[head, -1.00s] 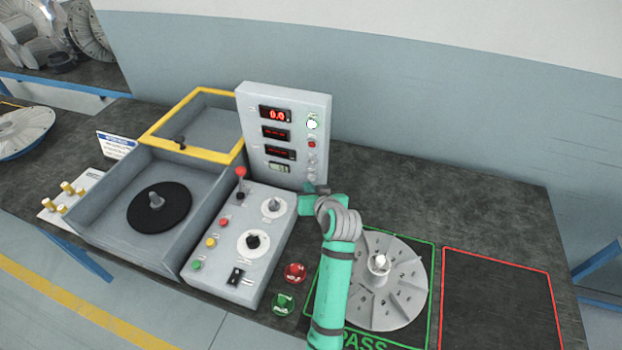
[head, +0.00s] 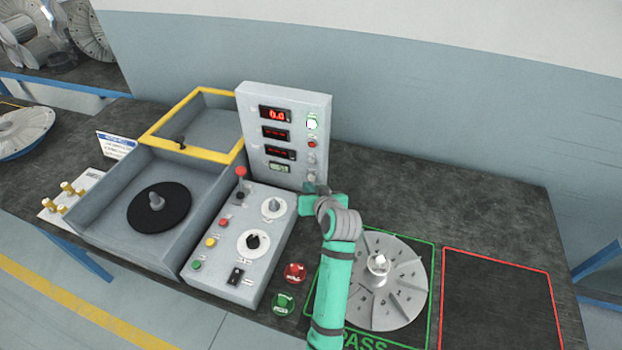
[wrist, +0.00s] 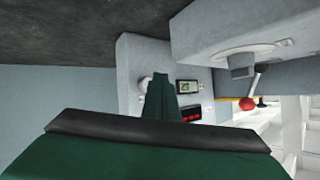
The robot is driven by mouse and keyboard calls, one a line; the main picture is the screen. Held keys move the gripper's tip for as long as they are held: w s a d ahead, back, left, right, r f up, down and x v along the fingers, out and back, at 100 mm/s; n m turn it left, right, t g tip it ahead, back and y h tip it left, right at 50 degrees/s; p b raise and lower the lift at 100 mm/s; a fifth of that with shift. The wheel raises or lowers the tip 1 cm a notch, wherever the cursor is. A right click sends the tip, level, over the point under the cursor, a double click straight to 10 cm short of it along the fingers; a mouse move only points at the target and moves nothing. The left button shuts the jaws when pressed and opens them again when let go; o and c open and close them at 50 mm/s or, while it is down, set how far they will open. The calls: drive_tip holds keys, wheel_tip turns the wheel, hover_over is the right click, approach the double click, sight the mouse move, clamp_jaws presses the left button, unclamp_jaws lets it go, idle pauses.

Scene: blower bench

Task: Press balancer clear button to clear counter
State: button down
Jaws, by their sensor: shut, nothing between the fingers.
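The balancer's upright grey panel (head: 262,95) carries red digital displays, a small LCD counter (head: 279,168) and a column of buttons on its right side. The lowest visible button is pale (head: 311,177), level with the LCD; its label is too small to read. My gripper (head: 309,188) is shut and empty at the panel's lower right, close to that button; I cannot tell whether it touches. In the wrist view, the dark green fingers (wrist: 161,93) point toward the panel, partly covering a pale round button (wrist: 145,83) beside the LCD (wrist: 188,87).
The sloped control box (head: 235,245) with knobs and a red-topped lever (head: 240,172) stands just left of my gripper. A finned disc (head: 400,285) lies in the green PASS square. A red-outlined square (head: 495,300) is empty. Bench space behind the disc is clear.

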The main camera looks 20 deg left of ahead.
drive_tip(key=shift+w, duration=0.15)
idle(0.5)
drive_tip(key=shift+w, duration=0.3)
drive_tip(key=shift+w, duration=0.35)
idle(0.7)
drive_tip(key=shift+s, duration=0.8)
drive_tip(key=shift+s, duration=2.5)
